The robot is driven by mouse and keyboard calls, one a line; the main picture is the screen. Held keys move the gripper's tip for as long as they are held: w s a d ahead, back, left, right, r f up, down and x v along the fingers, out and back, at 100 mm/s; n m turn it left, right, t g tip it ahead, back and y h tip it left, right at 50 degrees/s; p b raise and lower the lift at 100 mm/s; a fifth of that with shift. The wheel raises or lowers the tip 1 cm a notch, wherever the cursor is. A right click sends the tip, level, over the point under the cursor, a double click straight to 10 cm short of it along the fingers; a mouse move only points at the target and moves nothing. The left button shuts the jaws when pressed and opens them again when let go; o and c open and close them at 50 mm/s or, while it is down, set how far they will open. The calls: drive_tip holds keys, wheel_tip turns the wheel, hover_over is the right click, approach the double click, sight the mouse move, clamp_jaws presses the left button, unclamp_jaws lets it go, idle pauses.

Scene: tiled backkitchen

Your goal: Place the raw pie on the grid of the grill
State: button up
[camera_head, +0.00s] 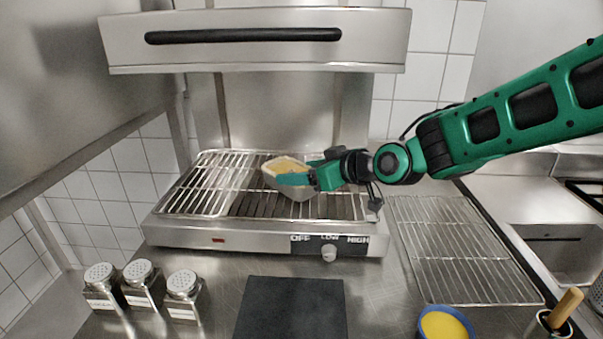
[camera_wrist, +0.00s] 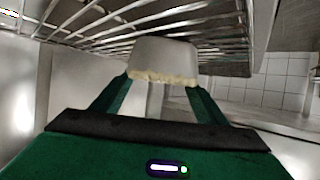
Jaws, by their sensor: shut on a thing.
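The raw pie (camera_head: 287,166) is a pale, rounded dish with a yellowish top, in the middle of the head view over the grill. My gripper (camera_head: 303,181) is shut on it from the right side. In the wrist view the pie (camera_wrist: 163,62) sits between the two fingers of my gripper (camera_wrist: 161,90), close to the bars of the grid (camera_wrist: 95,30). The grill (camera_head: 265,236) is a steel unit with a wire grid (camera_head: 205,180) on top. The pie is at or just above the grid; I cannot tell if it touches.
A steel hood (camera_head: 255,40) hangs above the grill. Several shakers (camera_head: 142,285) stand front left, beside a black board (camera_head: 292,308). A wire rack (camera_head: 460,250) lies to the right. A blue bowl with yellow contents (camera_head: 444,325) and a utensil pot (camera_head: 548,325) stand front right.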

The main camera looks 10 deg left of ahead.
drive_tip(key=o, duration=2.1)
drive_tip(key=shift+c, duration=0.2)
drive_tip(key=shift+d, duration=0.1)
drive_tip(key=v, duration=1.2)
